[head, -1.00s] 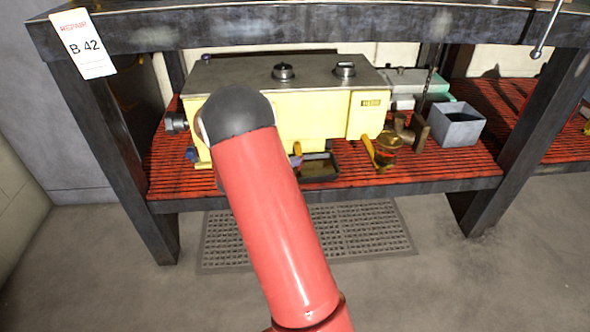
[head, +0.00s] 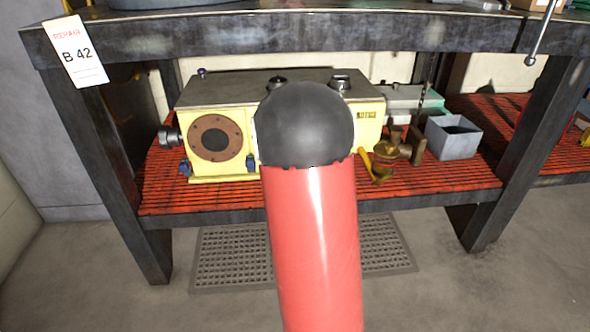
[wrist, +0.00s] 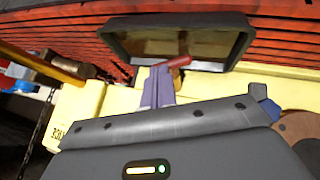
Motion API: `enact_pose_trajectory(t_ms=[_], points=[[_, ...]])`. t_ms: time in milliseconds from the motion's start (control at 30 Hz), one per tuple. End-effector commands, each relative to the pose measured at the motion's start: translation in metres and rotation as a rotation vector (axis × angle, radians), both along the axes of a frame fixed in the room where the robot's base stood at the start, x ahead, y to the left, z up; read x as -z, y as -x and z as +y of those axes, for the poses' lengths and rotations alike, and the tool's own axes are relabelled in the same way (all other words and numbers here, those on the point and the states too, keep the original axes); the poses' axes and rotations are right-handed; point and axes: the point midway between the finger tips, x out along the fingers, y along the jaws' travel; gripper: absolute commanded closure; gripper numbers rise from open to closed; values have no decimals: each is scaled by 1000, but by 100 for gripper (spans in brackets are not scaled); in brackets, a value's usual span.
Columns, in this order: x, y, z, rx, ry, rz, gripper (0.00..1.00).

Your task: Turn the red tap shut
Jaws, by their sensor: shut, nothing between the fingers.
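The red tap's handle (wrist: 179,62) shows in the wrist view as a short red lever at the tips of my gripper. My gripper (wrist: 160,72) is shut and empty, its narrow grey-purple fingers pointing toward the lever. I cannot tell whether they touch it. The yellow machine (wrist: 90,101) lies behind the fingers; it also shows in the head view (head: 220,95) on the lower shelf. In the head view my arm hides the red tap and my gripper.
A dark tray (wrist: 180,20) lies close by the tap. Blue taps (head: 187,168) sit on the machine's left part. A brass fitting (head: 386,158) and a grey open box (head: 452,137) stand right on the slatted red shelf (head: 400,197). The bench top (head: 250,38) overhangs.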

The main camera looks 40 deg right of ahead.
Motion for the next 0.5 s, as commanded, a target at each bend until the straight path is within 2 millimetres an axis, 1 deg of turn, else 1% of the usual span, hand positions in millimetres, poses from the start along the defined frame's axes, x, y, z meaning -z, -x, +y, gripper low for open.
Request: enact_pose_trajectory(t_ms=[33,167,233,500], points=[[-3,2,-3,7,-30,-19,100],[-1,4,-6,8,-100,-62,100],[0,3,-4,-1,-100,-58,100],[3,5,-8,0,-98,-58,100]])
